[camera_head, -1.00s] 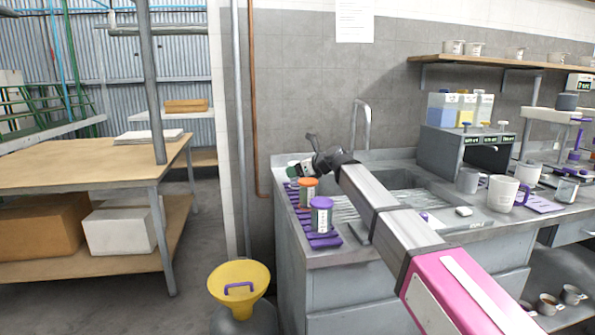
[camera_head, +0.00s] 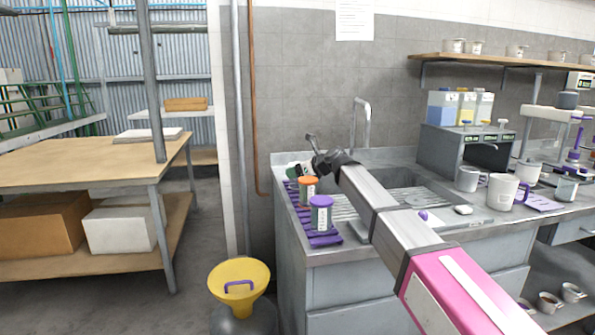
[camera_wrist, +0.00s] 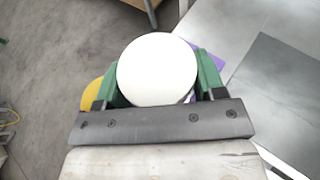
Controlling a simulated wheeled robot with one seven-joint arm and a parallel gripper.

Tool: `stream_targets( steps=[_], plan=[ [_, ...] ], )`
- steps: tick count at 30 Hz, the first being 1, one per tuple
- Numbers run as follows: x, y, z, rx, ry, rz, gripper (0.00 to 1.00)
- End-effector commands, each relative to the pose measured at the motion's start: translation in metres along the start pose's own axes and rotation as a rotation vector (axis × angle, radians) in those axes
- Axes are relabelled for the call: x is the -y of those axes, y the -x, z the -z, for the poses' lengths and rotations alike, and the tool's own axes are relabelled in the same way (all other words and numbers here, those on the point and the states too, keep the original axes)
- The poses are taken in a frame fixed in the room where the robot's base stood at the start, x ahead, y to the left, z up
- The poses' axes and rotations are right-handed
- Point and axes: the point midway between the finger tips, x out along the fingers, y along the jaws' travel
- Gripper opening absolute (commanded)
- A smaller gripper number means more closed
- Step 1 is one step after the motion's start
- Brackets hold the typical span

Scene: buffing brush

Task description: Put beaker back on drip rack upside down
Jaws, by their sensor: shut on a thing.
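My gripper (camera_wrist: 158,82) has green fingers shut on the beaker (camera_wrist: 157,68), seen in the wrist view as a flat white round end facing the camera. Its far end is hidden, so I cannot tell which way up it is. In the head view my gripper (camera_head: 297,170) is at the back left of the counter, by the far end of the purple drip rack (camera_head: 322,240). The beaker is hard to make out there. Part of the purple rack (camera_wrist: 220,62) shows behind the beaker in the wrist view.
The sink (camera_head: 405,195) lies to the right. A yellow funnel-shaped bin (camera_head: 238,273) stands on the floor left of the counter. White mugs (camera_head: 503,192) stand farther right.

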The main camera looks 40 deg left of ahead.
Motion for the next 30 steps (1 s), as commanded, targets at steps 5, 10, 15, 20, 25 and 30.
stream_targets(
  steps=[5, 10, 15, 20, 25, 30],
  plan=[
    [0.0, -0.001, 0.001, 0.0, 0.0, 0.0, 0.83],
    [0.0, -0.001, 0.001, 0.0, 0.0, 0.0, 0.93],
    [0.0, 0.001, 0.001, 0.0, 0.0, 0.0, 0.93],
    [-0.001, 0.016, 0.002, 0.001, 0.0, 0.001, 0.93],
    [-0.001, 0.048, 0.002, 0.001, 0.0, 0.002, 0.93],
    [-0.002, 0.079, 0.002, 0.002, 0.0, 0.001, 0.93]
  ],
)
